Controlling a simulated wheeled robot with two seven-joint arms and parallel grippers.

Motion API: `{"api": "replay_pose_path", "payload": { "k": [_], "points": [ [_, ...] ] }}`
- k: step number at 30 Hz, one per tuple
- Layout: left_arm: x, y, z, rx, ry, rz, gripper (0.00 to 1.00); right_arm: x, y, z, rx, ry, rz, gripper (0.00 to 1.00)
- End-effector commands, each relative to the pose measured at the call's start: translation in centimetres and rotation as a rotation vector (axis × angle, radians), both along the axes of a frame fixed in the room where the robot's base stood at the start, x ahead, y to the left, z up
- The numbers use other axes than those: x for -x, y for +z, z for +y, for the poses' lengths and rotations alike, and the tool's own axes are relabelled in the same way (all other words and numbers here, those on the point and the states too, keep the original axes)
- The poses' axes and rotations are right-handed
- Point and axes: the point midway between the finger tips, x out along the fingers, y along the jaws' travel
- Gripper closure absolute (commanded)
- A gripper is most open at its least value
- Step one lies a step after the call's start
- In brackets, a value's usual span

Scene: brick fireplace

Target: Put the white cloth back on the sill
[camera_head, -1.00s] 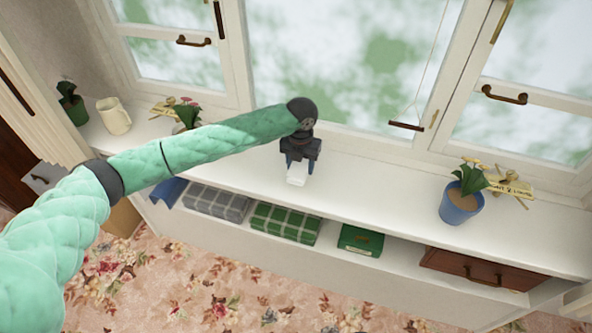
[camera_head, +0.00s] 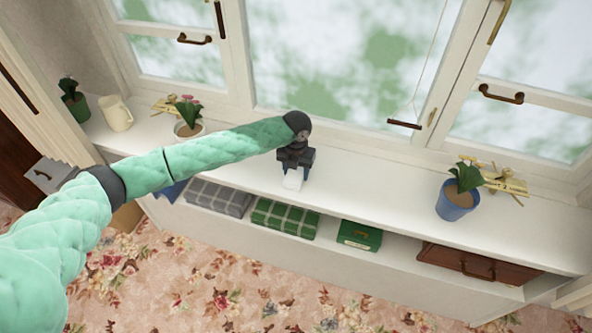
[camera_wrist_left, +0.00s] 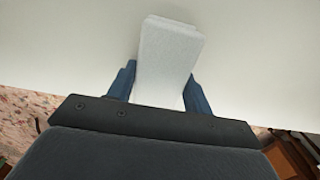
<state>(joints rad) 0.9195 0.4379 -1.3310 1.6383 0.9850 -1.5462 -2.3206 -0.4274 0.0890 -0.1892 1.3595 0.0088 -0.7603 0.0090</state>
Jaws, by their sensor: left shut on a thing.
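The white cloth (camera_head: 293,180) is a small folded block between the fingers of my left gripper (camera_head: 295,174). In the left wrist view the cloth (camera_wrist_left: 166,62) reaches out past the blue fingertips of the gripper (camera_wrist_left: 160,85), which are shut on it. The gripper points down at the white sill (camera_head: 375,185), near its front edge in the middle. I cannot tell whether the cloth touches the sill. My right gripper is not in view.
A blue flowerpot (camera_head: 456,203) stands on the sill at the right. A cream jug (camera_head: 116,113) and several plants stand at the left. Below are folded plaid blankets (camera_head: 284,219), a green box (camera_head: 359,236) and a brown drawer (camera_head: 478,264). The sill around the gripper is clear.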

Motion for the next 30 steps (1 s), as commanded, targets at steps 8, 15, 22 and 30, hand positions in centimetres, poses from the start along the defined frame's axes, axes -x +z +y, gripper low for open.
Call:
{"api": "replay_pose_path", "payload": {
  "k": [8, 15, 22, 30],
  "points": [
    [0.0, -0.1, 0.0, 0.0, 0.0, 0.0, 0.28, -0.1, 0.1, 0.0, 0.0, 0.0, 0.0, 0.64],
    [0.0, 0.3, 0.0, 0.0, 0.0, -0.001, 0.28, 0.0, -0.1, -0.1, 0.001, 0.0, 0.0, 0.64],
    [-0.1, 3.2, 0.0, 0.001, -0.002, -0.004, 0.28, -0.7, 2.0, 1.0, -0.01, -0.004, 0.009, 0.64],
    [0.0, 8.4, 0.0, 0.001, -0.002, -0.002, 0.28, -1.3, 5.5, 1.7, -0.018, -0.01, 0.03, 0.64]
  ]
}}
